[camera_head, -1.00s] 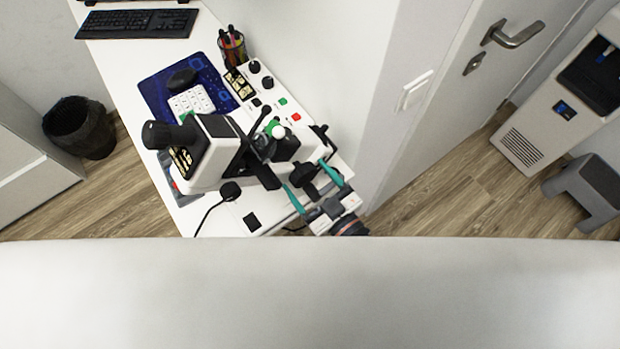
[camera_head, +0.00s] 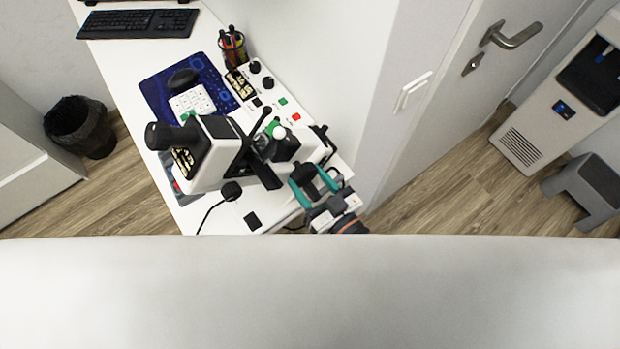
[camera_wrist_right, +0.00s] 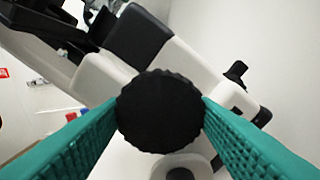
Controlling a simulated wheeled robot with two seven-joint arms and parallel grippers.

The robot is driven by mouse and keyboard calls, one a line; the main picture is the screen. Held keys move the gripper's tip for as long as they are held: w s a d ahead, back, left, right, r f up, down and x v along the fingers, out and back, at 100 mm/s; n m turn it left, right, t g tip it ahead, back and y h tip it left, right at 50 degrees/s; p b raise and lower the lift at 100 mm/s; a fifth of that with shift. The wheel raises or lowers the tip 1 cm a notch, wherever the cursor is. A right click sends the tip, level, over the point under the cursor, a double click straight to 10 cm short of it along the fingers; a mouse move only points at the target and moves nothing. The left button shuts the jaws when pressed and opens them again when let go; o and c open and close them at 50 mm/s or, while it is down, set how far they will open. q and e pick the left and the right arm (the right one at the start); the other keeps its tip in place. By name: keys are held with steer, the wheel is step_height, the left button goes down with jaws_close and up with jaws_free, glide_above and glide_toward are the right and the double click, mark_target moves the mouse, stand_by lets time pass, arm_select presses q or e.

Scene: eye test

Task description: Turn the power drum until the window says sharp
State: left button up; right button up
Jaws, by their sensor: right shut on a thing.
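The black ribbed knob, which I take for the power drum (camera_head: 303,174), sits on the near right side of a white and black desk instrument (camera_head: 215,165). In the right wrist view the drum (camera_wrist_right: 160,112) fills the space between my teal fingers. My right gripper (camera_head: 313,180) is shut on it, one finger on each side; it also shows in the right wrist view (camera_wrist_right: 161,110). A dark panel with pale yellow markings (camera_head: 183,162) on the instrument's left end may be the window; its text is too small to read. My left gripper is not in view.
The instrument stands on a white desk (camera_head: 205,215). Behind it are a blue mat (camera_head: 153,88), a white keypad (camera_head: 192,103), a pen cup (camera_head: 231,47) and a control strip with knobs and buttons (camera_head: 288,108). A wall stands close on the right.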

steer(key=o, duration=1)
steer(key=b+v, duration=0.2)
steer(key=v, duration=1)
